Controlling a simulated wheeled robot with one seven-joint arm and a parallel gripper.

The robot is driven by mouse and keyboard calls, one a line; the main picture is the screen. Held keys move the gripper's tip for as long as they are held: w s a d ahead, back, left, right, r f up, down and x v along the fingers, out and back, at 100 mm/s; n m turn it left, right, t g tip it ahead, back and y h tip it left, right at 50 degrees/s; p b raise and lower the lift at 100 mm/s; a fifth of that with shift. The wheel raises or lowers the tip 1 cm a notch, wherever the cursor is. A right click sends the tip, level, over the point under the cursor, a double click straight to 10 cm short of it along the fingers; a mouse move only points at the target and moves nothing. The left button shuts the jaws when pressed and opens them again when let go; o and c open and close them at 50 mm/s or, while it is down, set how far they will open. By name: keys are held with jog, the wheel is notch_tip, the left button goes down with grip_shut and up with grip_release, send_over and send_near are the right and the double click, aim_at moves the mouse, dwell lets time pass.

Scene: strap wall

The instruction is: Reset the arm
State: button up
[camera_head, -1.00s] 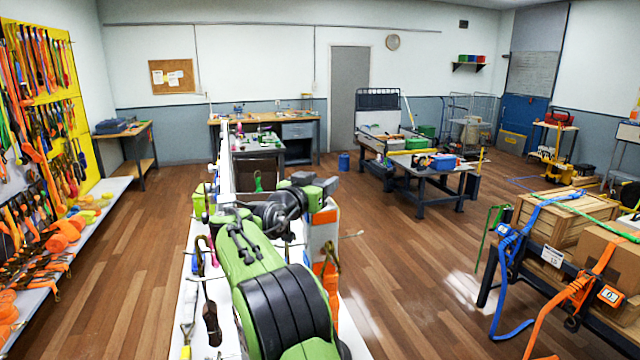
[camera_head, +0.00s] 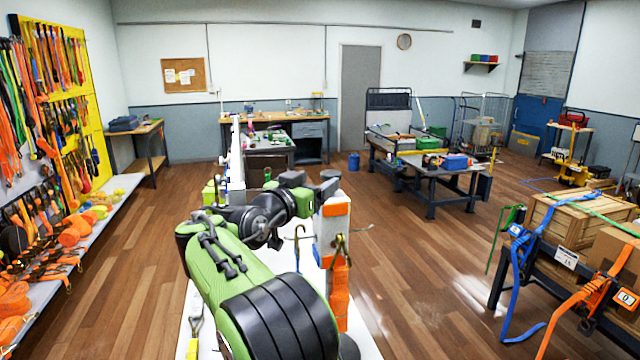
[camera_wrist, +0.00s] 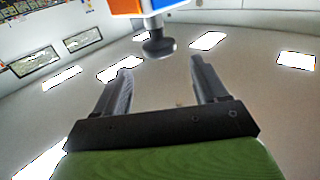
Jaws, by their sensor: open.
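My gripper (camera_wrist: 162,85) shows in the wrist view with its two dark fingers spread apart and nothing between them. Beyond the fingertips, the wrist view shows the ceiling with bright light panels (camera_wrist: 208,41). A dark round knob under an orange and blue part (camera_wrist: 160,45) hangs into the top of that view. In the head view my green and black arm rises from the bottom middle and bends at the elbow.
An orange and white post (camera_head: 335,250) stands close right of my arm. A yellow wall rack (camera_head: 100,150) with hanging straps is at left. Strapped wooden crates (camera_head: 570,217) stand at right. A work table (camera_head: 430,178) is farther back. Wooden floor between is open.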

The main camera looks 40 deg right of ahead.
dwell(0.4)
jog(key=shift+s+a+y, duration=0.1)
jog(key=shift+s+y, duration=0.05)
jog(key=shift+y, duration=0.15)
jog(key=s+a+f+n+y, duration=0.6)
jog(key=s+a+f+y, duration=0.2)
jog(key=s+a+f, duration=0.2)
jog(key=s+a+f+n+g+y, duration=0.1)
jog(key=s+a+f+n+y, duration=0.6)
jog(key=s+a, duration=0.8)
jog(key=s+f+y, duration=0.1)
jog(key=s+f, duration=0.1)
jog(key=s, duration=0.2)
jog(key=shift+s+f+n, duration=0.25)
jog(key=shift+f+n, duration=0.05)
jog(key=shift+f, duration=0.1)
